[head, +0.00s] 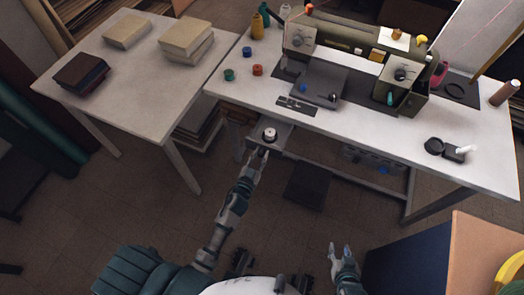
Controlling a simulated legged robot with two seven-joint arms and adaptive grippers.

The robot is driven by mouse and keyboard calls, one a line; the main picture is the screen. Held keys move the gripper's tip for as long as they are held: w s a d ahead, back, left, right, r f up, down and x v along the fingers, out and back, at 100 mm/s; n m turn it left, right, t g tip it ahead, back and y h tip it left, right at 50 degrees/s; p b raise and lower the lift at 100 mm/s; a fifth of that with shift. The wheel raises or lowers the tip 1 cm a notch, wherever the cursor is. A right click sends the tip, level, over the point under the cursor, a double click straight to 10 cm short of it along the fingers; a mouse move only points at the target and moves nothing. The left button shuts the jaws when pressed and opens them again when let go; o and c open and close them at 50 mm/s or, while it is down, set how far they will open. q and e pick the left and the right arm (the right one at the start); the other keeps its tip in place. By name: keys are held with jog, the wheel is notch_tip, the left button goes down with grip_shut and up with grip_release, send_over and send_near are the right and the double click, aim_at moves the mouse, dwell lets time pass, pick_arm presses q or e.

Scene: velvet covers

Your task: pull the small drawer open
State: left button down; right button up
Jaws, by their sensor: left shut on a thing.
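The small drawer (283,132) sits under the front edge of the white sewing table. It stands out from below the tabletop, with a small round pale object (269,134) in or on it. My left gripper (258,153) is at the drawer's front and shut on what looks like its handle; the fingers hide the handle itself. My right gripper (340,250) is low in the picture, away from the drawer, with its fingers apart and nothing between them.
A sewing machine (350,55) and several thread spools stand on the sewing table (460,115). A side table (130,75) with fabric stacks is at the left. A dark blue and tan box (410,255) stands at lower right. Open floor lies before the drawer.

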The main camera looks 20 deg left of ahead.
pick_arm(q)
jog(key=c, duration=0.9)
grip_release()
jog(key=s, duration=1.2)
jog(key=shift+a, duration=0.2)
